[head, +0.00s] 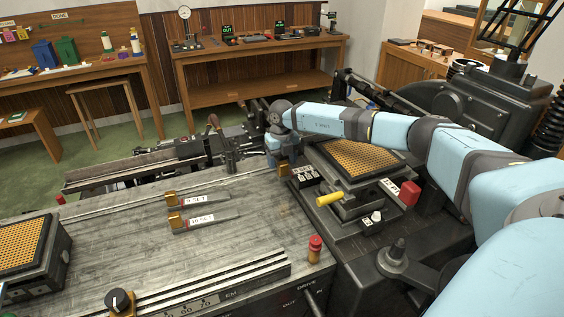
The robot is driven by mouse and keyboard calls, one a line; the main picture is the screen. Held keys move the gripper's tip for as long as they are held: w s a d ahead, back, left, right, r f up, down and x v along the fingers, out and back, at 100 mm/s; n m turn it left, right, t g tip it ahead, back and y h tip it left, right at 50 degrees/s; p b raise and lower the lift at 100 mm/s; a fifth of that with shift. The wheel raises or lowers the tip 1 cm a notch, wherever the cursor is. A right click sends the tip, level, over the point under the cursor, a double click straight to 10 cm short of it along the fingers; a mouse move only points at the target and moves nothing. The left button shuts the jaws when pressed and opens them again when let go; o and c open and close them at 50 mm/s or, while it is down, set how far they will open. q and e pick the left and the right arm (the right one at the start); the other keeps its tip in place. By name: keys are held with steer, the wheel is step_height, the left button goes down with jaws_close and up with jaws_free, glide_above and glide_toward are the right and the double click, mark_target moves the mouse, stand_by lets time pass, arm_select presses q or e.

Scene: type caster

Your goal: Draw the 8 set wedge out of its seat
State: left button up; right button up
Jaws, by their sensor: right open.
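My right gripper (279,158) points down at the far right corner of the grey metal bench, beside the caster's dark bed. It is open, and its fingertips are small and partly hidden. A brass block (283,169) shows just below it; I cannot tell whether this is the 8 set wedge's head or whether the fingers touch it. No readable 8 set label shows. Two other wedges with brass heads lie on the bench, the 9 set wedge (195,200) and the 10 set wedge (200,219). My left gripper is not in view.
A matrix case (355,158) sits on the caster, with a yellow handle (329,199) and a red block (409,193) near it. Another matrix case (25,250) is at the left edge. A red-topped knob (315,249) stands at the bench's right edge. The bench's middle is mostly clear.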

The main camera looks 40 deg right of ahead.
step_height(320, 180, up, 13)
steer(key=b, duration=0.1)
steer(key=shift+a+f, duration=0.1)
stand_by(0.3)
